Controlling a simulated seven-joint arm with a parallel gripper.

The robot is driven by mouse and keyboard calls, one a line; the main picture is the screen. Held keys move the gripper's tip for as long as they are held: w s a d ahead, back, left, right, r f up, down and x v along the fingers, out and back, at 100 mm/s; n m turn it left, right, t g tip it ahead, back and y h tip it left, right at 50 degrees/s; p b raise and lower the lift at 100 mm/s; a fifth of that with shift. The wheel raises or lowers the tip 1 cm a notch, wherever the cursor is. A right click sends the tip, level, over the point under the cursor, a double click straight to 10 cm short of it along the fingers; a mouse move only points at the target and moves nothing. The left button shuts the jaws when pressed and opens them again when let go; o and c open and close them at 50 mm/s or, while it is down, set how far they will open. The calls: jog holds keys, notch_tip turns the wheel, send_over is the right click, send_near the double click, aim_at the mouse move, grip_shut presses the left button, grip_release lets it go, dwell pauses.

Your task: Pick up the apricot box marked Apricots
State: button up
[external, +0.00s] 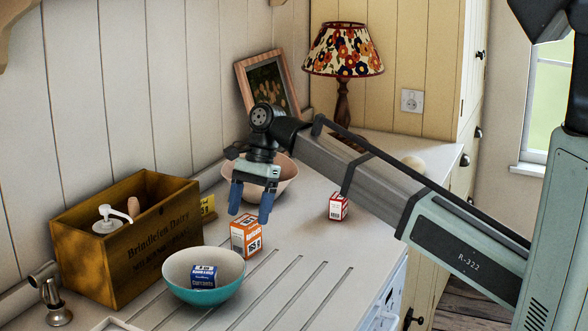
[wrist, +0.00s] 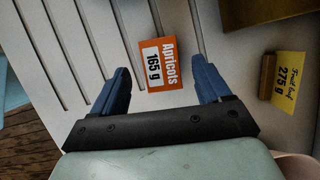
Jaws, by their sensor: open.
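The orange and white apricot box (external: 246,237) stands on the grooved white worktop, behind the teal bowl in the external view. In the wrist view, its label "Apricots 165 g" (wrist: 161,64) shows between the two blue fingers. My gripper (external: 251,204) points down above the box, with its fingers apart and empty. In the wrist view, my gripper (wrist: 168,80) has one finger to each side of the box, with gaps between. How far the fingertips are above the box is hard to tell.
A teal bowl (external: 181,285) holding a blue box (external: 204,278) stands in front. A wooden crate (external: 150,262) is at left. A pink bowl (external: 287,181) is behind my gripper. A red and white box (external: 339,206) stands to the right.

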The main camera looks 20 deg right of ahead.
aim_at(246, 219)
jog(key=shift+x, duration=2.65)
jog(key=shift+a, duration=0.1)
jog(key=shift+c, duration=0.2)
jog(key=c, duration=1.1)
